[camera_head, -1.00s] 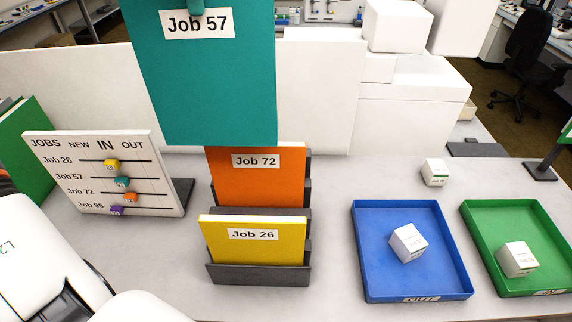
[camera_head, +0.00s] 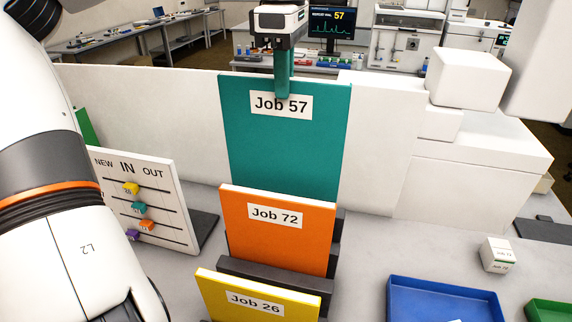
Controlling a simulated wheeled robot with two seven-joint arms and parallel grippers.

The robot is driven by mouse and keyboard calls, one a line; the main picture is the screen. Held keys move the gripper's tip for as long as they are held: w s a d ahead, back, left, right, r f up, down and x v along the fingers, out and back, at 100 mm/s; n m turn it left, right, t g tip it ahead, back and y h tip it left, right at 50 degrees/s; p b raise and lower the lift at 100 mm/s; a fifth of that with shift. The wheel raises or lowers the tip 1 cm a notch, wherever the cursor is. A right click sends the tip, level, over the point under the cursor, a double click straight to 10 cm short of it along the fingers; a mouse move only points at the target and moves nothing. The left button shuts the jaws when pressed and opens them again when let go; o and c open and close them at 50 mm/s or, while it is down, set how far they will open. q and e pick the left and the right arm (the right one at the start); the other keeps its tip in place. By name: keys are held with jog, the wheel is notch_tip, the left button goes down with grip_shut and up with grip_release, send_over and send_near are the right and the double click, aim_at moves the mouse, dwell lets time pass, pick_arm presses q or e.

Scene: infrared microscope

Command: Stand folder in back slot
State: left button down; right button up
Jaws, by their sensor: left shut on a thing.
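A teal folder labelled Job 57 (camera_head: 285,150) stands upright behind the orange folder. My left gripper (camera_head: 284,88) is shut on its top edge from above. The orange Job 72 folder (camera_head: 277,243) stands in a dark slotted rack (camera_head: 275,274), which also holds the yellow Job 26 folder (camera_head: 262,301) in front. The teal folder's lower edge is hidden behind the orange folder, so I cannot tell whether it is inside the back slot. My right gripper is not in view.
A job board (camera_head: 150,195) with coloured sliders stands left of the rack. A blue tray (camera_head: 440,296) and a small white box (camera_head: 498,255) are at right. A white partition (camera_head: 150,110) and white machine (camera_head: 470,175) stand behind.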

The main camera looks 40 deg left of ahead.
aim_at(285, 154)
pick_arm(q)
notch_tip(285, 154, down, 9)
jog(key=shift+w+a+f+p, duration=0.1)
jog(key=shift+w+a+p, duration=0.05)
jog(key=shift+p, duration=0.65)
notch_tip(285, 154, down, 4)
jog(key=shift+p, duration=0.6)
jog(key=shift+f, duration=0.55)
jog(key=c, duration=1.4)
grip_release()
jog(key=shift+o, duration=0.2)
